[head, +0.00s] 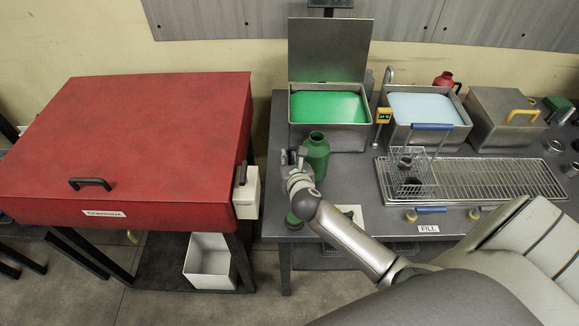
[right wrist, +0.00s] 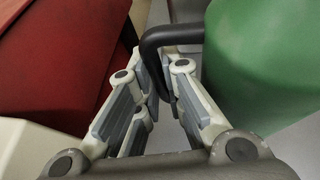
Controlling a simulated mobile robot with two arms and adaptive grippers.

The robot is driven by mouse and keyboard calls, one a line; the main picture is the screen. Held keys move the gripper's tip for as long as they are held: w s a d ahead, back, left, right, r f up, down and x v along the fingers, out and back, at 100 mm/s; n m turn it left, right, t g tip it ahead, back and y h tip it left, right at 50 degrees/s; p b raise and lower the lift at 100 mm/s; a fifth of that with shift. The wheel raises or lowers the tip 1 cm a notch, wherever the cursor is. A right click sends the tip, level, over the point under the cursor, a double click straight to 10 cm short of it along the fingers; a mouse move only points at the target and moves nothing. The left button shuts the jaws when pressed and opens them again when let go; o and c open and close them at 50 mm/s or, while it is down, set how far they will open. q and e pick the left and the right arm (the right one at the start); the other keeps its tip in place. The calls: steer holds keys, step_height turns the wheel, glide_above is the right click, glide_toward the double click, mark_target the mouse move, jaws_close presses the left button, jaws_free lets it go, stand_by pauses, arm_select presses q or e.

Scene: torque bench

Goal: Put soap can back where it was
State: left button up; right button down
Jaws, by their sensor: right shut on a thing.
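The soap can looks to be the green can (head: 317,155) with an open round neck, upright at the left end of the grey bench (head: 345,185). My right gripper (head: 296,158) is at its left side, shut on its dark handle. In the right wrist view the fingers (right wrist: 160,88) close around the black handle (right wrist: 152,42), and the green body (right wrist: 262,62) fills the right side. I cannot tell whether the can touches the bench. My left gripper is not in view.
Behind the can stands an open tank of green liquid (head: 328,107), with a pale blue tank (head: 425,108) to its right. A wire basket (head: 410,178) sits on the drain rack (head: 500,180). A red cabinet (head: 140,140) stands left; a red can (head: 446,80) is at the back.

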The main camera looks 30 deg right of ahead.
steer(key=shift+a+f, duration=0.1)
steer(key=shift+f, duration=1.25)
steer(key=c, duration=1.5)
jaws_free()
steer(key=shift+f, duration=0.15)
steer(key=shift+c, duration=0.2)
steer(key=shift+r, duration=0.2)
steer(key=v, duration=1.2)
steer(key=shift+f, duration=0.1)
